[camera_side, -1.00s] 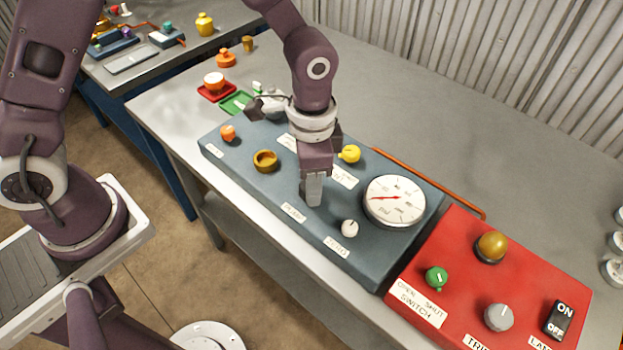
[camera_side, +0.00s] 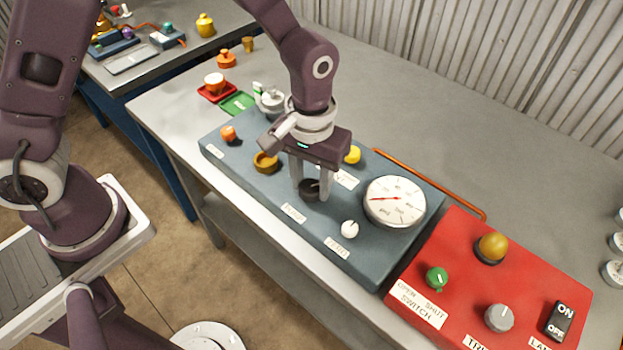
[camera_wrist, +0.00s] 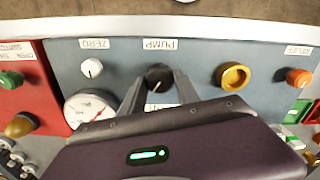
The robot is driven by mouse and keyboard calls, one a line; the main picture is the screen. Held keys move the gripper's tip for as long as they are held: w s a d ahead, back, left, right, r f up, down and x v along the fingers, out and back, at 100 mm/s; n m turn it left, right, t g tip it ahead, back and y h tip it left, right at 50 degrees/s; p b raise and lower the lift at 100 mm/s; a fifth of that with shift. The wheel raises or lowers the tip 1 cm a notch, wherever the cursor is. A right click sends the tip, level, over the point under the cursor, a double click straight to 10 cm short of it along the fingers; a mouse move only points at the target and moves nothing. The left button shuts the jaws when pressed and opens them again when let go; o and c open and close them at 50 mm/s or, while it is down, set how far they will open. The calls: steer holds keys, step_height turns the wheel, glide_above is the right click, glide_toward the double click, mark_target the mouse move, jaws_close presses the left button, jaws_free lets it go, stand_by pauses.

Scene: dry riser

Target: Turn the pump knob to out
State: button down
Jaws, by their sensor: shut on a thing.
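The pump knob (camera_side: 309,190) is a black round knob on the blue-grey panel (camera_side: 375,262), with a pale pointer line on its top. In the wrist view the black knob (camera_wrist: 158,77) sits beside the PUMP label (camera_wrist: 160,45). Another label (camera_wrist: 160,107) on its other side is partly hidden by my gripper. My gripper (camera_side: 311,192) points down over the panel, with one finger on each side of the knob, shut on it. It also shows in the wrist view (camera_wrist: 158,82). The words at the pointer are too small to read.
A white zero knob (camera_side: 349,229), a dial gauge (camera_side: 394,202), a yellow knob (camera_side: 351,154), a brass ring (camera_side: 265,162) and an orange knob (camera_side: 229,133) surround it. A red panel (camera_side: 462,260) with knobs and a switch stands at the right.

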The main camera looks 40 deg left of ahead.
mark_target(311, 185)
steer(key=n, duration=0.5)
steer(key=shift+n, duration=0.7)
steer(key=c, duration=0.9)
jaws_free()
steer(key=shift+r, duration=0.15)
step_height(311, 185, up, 6)
steer(key=shift+f, duration=0.1)
steer(key=shift+r, duration=0.55)
